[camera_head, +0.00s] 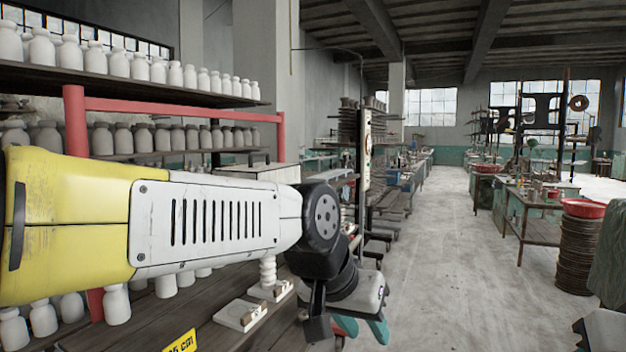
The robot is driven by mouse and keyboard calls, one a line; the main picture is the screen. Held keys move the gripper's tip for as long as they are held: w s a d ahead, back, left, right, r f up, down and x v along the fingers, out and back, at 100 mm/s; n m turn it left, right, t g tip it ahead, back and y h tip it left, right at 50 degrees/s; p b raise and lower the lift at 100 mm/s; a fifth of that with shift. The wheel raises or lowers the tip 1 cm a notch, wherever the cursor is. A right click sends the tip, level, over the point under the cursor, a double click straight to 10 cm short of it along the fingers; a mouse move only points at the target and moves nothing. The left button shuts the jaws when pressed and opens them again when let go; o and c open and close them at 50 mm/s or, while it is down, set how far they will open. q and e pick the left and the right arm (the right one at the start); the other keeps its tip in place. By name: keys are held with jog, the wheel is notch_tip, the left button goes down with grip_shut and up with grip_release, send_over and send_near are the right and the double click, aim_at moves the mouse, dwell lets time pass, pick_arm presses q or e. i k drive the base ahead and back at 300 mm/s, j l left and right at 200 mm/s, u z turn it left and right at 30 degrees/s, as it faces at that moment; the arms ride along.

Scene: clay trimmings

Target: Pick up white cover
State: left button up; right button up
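I cannot tell which is the white cover. My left arm crosses from the left, and its gripper (362,329) hangs right of both pieces, apart from them. Its two teal fingers are spread, with nothing visible between them. The fingertips are low in the frame. My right gripper is not in view.
Shelves with rows of white bottles (118,62) fill the left, with a red frame (180,107). A white stacked-ring piece (268,271) stands behind the covers. A yellow label (181,342) is on the bench edge. Open floor (430,260) lies to the right.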

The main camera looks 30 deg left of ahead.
aim_at(284, 173)
jog(key=i+l+u, duration=0.25)
jog(key=i, duration=0.5)
jog(key=i+u, duration=0.15)
jog(key=u, duration=0.25)
jog(key=i+l+u, duration=0.15)
jog(key=u, duration=0.2)
jog(key=i+l+u, duration=0.1)
jog(key=u, duration=0.3)
jog(key=i+l, duration=0.05)
